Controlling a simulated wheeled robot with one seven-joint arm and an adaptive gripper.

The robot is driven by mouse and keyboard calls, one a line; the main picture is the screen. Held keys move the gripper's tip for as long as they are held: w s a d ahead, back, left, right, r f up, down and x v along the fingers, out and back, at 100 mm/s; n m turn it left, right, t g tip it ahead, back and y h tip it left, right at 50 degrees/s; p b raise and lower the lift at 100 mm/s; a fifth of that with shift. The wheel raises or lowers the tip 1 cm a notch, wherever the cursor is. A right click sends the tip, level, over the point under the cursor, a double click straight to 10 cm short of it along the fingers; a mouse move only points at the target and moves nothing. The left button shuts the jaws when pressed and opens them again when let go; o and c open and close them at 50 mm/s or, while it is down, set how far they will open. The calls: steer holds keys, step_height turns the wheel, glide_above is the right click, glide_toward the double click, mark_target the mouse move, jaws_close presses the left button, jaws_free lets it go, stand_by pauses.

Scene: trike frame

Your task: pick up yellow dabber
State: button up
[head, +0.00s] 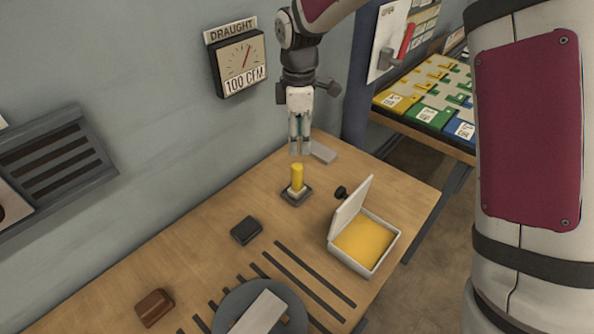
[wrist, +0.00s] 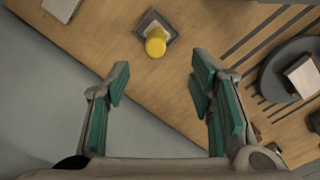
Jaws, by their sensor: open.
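The yellow dabber (head: 297,176) stands upright in a small dark square holder (head: 289,197) on the wooden table. In the wrist view its round yellow top (wrist: 156,46) shows above the holder (wrist: 144,21), ahead of the fingertips. My gripper (head: 299,153) points down just above the dabber in the head view. In the wrist view my gripper (wrist: 160,75) has its two green-padded fingers wide apart, with nothing between them. The dabber lies beyond the fingertips, roughly midway between them. I cannot tell the exact height gap.
An open box with yellow contents (head: 365,243) stands right of the dabber. A grey block (head: 322,153) lies behind it, and a dark block (head: 246,230) lies front left. A round dark plate (head: 235,299) and slots are nearer. A draught gauge (head: 239,64) hangs on the wall.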

mark_target(297, 166)
steer(key=shift+w+a+f, duration=0.2)
steer(key=shift+f, duration=0.6)
step_height(297, 166, down, 8)
steer(key=shift+r+p, duration=0.1)
steer(key=shift+p, duration=0.2)
steer(key=shift+w+f+p, duration=0.2)
steer(key=shift+f+p, duration=0.15)
steer(key=shift+f, duration=2.2)
jaws_close()
